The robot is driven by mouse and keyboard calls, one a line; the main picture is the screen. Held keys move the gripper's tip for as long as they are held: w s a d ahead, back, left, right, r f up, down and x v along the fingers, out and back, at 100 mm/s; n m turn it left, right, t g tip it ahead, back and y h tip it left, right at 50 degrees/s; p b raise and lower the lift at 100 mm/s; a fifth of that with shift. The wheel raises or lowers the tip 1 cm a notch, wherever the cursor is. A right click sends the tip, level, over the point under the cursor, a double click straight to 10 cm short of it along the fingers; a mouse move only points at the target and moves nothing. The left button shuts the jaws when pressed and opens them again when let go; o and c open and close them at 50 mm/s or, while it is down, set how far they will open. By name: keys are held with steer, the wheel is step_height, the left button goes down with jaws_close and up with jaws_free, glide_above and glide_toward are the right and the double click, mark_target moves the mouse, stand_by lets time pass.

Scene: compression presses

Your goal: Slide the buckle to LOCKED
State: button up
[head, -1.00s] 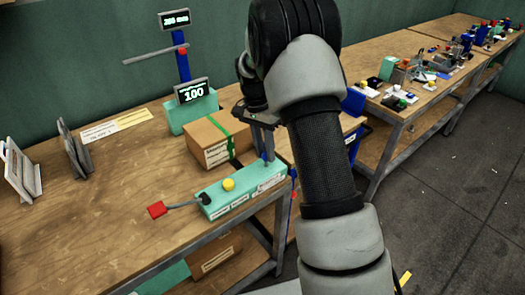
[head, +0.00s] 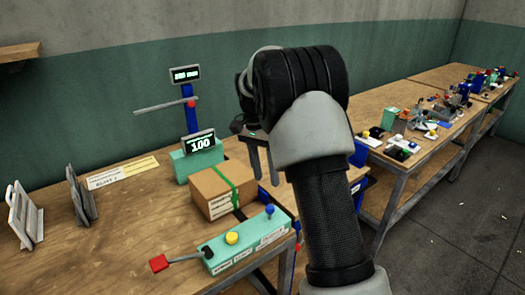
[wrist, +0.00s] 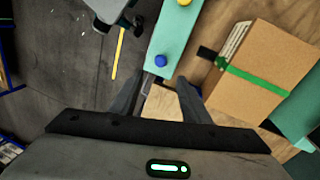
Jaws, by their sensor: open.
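The teal strapping base (head: 250,245) sits at the bench's front edge, with a yellow knob (head: 232,238), a blue knob (head: 270,210) and white labels too small to read. A cardboard box (head: 215,192) with a green strap (head: 233,180) stands behind it. A small dark piece (wrist: 207,53) sits at the strap's end in the wrist view; I cannot tell for sure which part is the buckle. My gripper (wrist: 163,92) is open and empty. Its fingers point toward the blue knob (wrist: 161,60), apart from it. In the head view my gripper (head: 262,168) is above the base, partly hidden by my arm.
A red-ended lever (head: 159,263) sticks out left of the base. A display reading 100 (head: 198,143) and a blue post (head: 187,105) stand behind the box. Metal stands (head: 80,195) are at the left. The bench between them is mostly clear.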

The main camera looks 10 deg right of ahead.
step_height(320, 180, up, 7)
steer(key=w, duration=0.1)
steer(key=shift+a+p, duration=0.4)
steer(key=shift+p, duration=0.05)
steer(key=shift+f, duration=0.1)
steer(key=s+a+r+n+t+p, duration=0.1)
steer(key=s+r+n+t+p, duration=0.3)
steer(key=s+r, duration=1)
steer(key=s+a+r+n+t+y+p, duration=0.1)
steer(key=s+n+p, duration=0.5)
steer(key=s, duration=1)
steer(key=shift+s+a+r+n+t, duration=0.3)
steer(key=shift+a+r+n+t, duration=0.25)
steer(key=shift+r+t, duration=0.55)
steer(key=shift+d+f, duration=0.15)
